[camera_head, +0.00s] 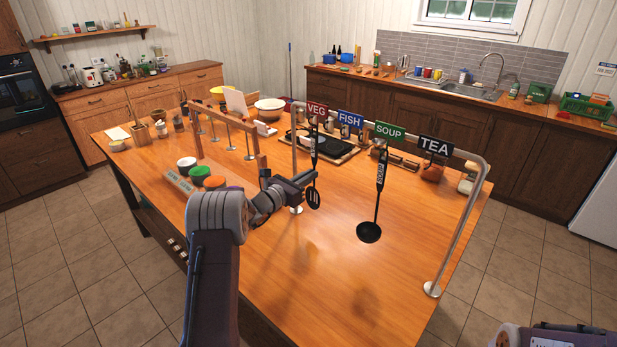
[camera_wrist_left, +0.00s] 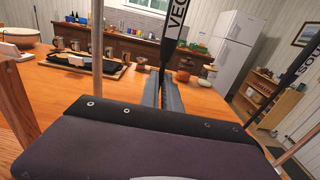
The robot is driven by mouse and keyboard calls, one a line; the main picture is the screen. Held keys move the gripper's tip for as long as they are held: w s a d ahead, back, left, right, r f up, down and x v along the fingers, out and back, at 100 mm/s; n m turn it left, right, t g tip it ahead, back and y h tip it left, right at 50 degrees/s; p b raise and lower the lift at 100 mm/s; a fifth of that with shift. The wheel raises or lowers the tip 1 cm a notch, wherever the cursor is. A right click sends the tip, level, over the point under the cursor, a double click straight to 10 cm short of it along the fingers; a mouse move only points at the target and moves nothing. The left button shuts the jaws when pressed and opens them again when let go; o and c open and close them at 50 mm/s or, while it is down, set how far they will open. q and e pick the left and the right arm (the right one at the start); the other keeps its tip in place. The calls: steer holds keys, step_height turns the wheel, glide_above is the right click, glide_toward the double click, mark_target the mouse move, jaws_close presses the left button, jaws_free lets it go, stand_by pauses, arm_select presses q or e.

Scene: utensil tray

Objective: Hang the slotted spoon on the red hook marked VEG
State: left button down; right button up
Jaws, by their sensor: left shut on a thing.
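The black slotted spoon (camera_head: 314,196) hangs upright, head down, with its handle rising to just below the red VEG sign (camera_head: 317,109). My left gripper (camera_head: 309,178) is shut on the lower part of the spoon's handle. My right gripper is out of view.
A metal rail (camera_head: 470,208) carries the FISH (camera_head: 351,120), SOUP (camera_head: 390,133) and TEA (camera_head: 435,147) signs. A black ladle (camera_head: 369,231) hangs under SOUP, right of my left gripper. A wooden frame (camera_head: 222,117) and bowls stand to the left. The table's front right is clear.

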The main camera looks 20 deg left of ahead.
arm_select(q)
steer(key=c, duration=1.5)
jaws_free()
steer(key=b+v, duration=0.2)
steer(key=v, duration=0.7)
steer(key=shift+b, duration=0.3)
